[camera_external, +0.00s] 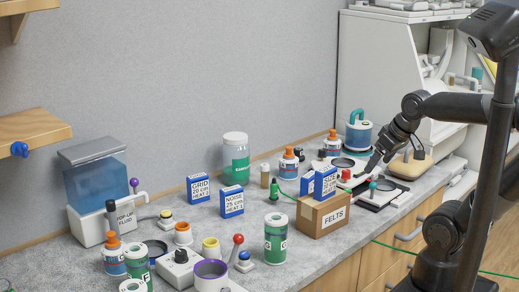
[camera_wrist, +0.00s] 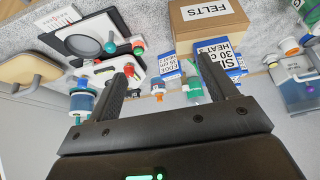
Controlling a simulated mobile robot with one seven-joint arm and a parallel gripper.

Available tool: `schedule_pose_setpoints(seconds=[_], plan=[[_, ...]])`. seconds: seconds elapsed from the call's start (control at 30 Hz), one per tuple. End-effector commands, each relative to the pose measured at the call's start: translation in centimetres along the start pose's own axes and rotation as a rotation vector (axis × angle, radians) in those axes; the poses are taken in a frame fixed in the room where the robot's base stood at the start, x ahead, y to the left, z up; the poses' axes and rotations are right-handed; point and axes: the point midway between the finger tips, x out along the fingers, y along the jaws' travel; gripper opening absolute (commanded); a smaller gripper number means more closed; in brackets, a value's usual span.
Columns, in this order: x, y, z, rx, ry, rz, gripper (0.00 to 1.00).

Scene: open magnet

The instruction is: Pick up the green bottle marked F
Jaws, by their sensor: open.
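A green canister with a white cap (camera_external: 137,259) stands at the lower left of the counter in the external view; a dark letter beside its lower edge looks like F. Another white-capped jar (camera_external: 132,286) stands in front of it, cut off by the frame. A similar green canister (camera_external: 275,240) stands near the felts box, its letter looking more like G. My gripper (camera_external: 388,160) is open and empty, far to the right, above the back right of the counter. In the wrist view its two fingers (camera_wrist: 160,68) are spread apart. I cannot make out an F there.
The felts box (camera_external: 323,215) carries blue and white boxes. A red-knobbed lever (camera_external: 237,250), a purple-rimmed cup (camera_external: 211,274) and orange-capped bottles crowd the front. A water tank (camera_external: 95,188) stands at left. A green cord (camera_external: 400,250) crosses the counter front.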

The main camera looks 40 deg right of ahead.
Motion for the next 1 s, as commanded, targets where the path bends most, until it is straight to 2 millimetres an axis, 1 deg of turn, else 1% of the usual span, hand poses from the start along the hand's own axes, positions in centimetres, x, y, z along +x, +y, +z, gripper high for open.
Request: schedule_pose_setpoints(seconds=[0.17,0.27,0.37,0.47,0.5,0.57,0.6,0.67,0.7,0.77,0.8,0.87,0.9,0.97,1.0], plan=[[0.0,0.0,-0.1,-0.001,0.000,-0.001,0.78],[-0.1,-0.4,-0.9,-0.016,0.000,-0.007,0.78],[-0.2,-1.5,-3.0,-0.053,-0.001,-0.023,0.78],[-0.3,-3.5,-6.3,-0.111,0.000,-0.048,0.78],[-0.3,-4.6,-7.7,-0.137,0.001,-0.060,0.78],[-0.2,-6.3,-9.8,-0.176,0.002,-0.078,0.78],[-0.1,-7.5,-11.1,-0.201,0.004,-0.090,0.78],[0.1,-9.5,-13.0,-0.240,0.005,-0.108,0.78],[0.3,-10.9,-14.2,-0.265,0.007,-0.120,0.78],[0.6,-13.2,-15.9,-0.303,0.009,-0.140,0.78],[0.9,-14.7,-17.0,-0.328,0.010,-0.152,0.78],[1.3,-17.3,-18.4,-0.366,0.011,-0.172,0.78],[1.6,-19.0,-19.2,-0.391,0.013,-0.185,0.78],[2.2,-21.7,-20.4,-0.428,0.014,-0.205,0.78],[2.5,-23.6,-21.0,-0.453,0.015,-0.218,0.78]])
